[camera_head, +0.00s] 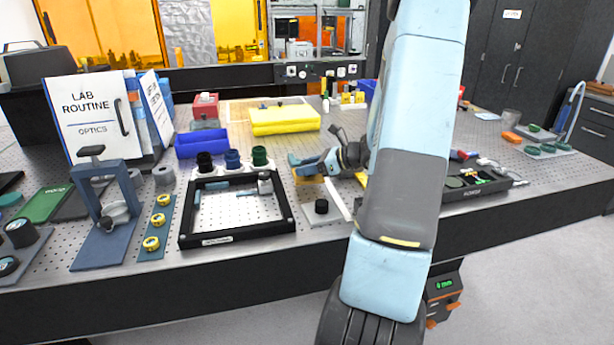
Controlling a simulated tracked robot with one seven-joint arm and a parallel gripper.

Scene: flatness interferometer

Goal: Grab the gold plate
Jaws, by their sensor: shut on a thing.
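My gripper (303,168) is low over the middle of the optical table, to the right of a black-framed tray. It is shut on a small gold plate (309,180), which shows as a gold-orange strip just under the gripper. I cannot tell whether the plate still touches the table.
The black-framed tray (186,222) is left of my gripper, with a small black cylinder (321,206) in front. A blue bin (201,143) and yellow box (285,119) stand behind. A black parts tray (463,192) is to the right. My arm hides the table's middle right.

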